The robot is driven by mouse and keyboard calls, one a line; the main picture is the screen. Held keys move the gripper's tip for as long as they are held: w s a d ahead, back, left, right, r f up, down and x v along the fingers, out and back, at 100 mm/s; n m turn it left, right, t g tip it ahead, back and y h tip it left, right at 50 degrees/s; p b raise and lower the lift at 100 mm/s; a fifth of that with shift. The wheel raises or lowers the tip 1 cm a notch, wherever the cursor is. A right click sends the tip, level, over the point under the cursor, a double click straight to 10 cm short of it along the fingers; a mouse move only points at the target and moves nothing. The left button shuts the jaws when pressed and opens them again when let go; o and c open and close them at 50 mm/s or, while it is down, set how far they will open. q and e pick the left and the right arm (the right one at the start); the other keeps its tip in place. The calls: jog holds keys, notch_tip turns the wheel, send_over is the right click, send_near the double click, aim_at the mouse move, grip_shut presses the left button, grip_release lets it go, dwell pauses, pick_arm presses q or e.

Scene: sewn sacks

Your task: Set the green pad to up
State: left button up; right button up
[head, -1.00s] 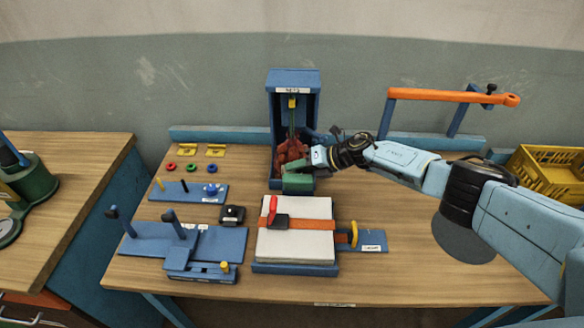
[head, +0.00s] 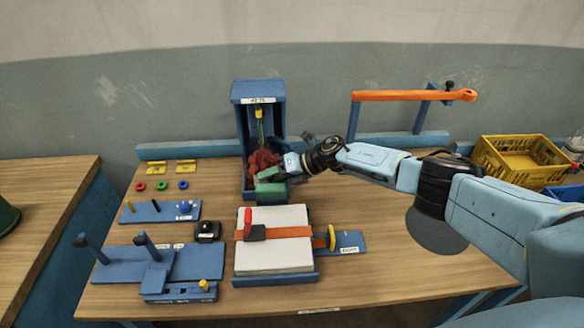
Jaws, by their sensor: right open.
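The green pad (head: 271,191) is a green block at the front of a tall blue open-fronted box (head: 242,140) at the back of the table. A reddish-brown lump (head: 262,160) sits behind it inside the box, under a yellow piece on a green stem (head: 259,115). My right gripper (head: 283,174) reaches in from the right and is open at the pad. Its fingertips are small here, and I cannot tell whether they touch the pad. My left gripper is not in view.
A white sack block with an orange strap (head: 272,262) lies in front of the box. Blue fixtures (head: 126,265) and coloured rings (head: 161,185) lie to the left. An orange bar on blue posts (head: 410,95) and a yellow crate (head: 520,160) stand to the right.

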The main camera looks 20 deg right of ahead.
jog(key=v, duration=1.2)
jog(key=shift+d, duration=0.2)
jog(key=shift+s+r, duration=0.1)
